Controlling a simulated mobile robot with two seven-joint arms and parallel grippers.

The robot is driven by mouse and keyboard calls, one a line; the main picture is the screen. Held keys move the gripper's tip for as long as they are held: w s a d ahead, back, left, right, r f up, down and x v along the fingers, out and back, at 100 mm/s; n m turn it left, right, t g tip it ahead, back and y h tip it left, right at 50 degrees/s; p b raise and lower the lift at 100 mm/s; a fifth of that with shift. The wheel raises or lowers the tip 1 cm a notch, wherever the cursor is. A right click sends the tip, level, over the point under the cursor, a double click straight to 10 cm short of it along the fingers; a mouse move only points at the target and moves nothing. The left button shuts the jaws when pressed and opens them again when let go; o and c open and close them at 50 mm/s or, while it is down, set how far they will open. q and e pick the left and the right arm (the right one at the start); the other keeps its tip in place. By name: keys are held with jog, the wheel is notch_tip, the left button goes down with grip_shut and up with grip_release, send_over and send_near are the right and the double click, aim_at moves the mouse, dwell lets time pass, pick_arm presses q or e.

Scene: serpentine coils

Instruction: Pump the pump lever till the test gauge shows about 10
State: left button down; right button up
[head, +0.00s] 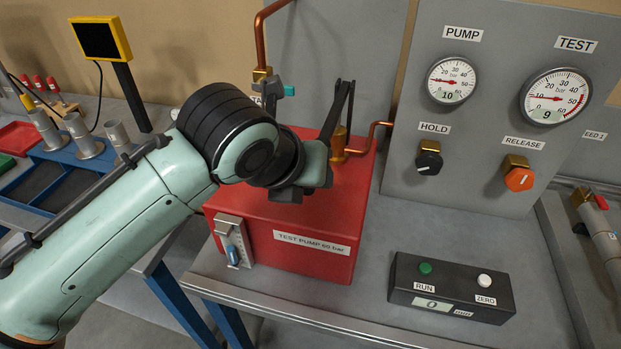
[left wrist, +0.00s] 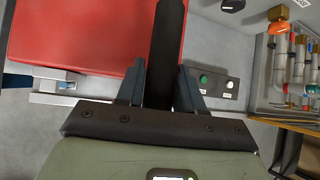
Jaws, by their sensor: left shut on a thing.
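The red test pump (head: 300,240) stands on the grey bench, labelled TEST PUMP 60 bar. My left gripper (head: 318,163) is over the pump and shut on the dark pump lever (head: 341,104). In the left wrist view the black lever (left wrist: 166,45) runs between the two fingers of the left gripper (left wrist: 160,88). My arm hides part of the lever and pump top. The test gauge (head: 556,97) on the grey panel reads 9. The pump gauge (head: 453,81) beside it reads 10. My right gripper is not in view.
Below the gauges are the black HOLD knob (head: 429,160) and orange RELEASE knob (head: 518,178). A black box (head: 450,290) with RUN and ZERO buttons lies right of the pump, its display showing 0. Copper pipes (head: 368,140) rise behind the pump. Pipework (head: 600,235) stands at the far right.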

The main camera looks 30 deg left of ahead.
pick_arm(q)
jog(key=shift+f, duration=0.45)
jog(key=c, duration=0.8)
grip_release()
jog(key=shift+r, duration=0.1)
jog(key=shift+s+r, duration=0.1)
jog(key=shift+r, duration=0.1)
jog(key=p+v, duration=0.3)
jog(key=v, duration=1)
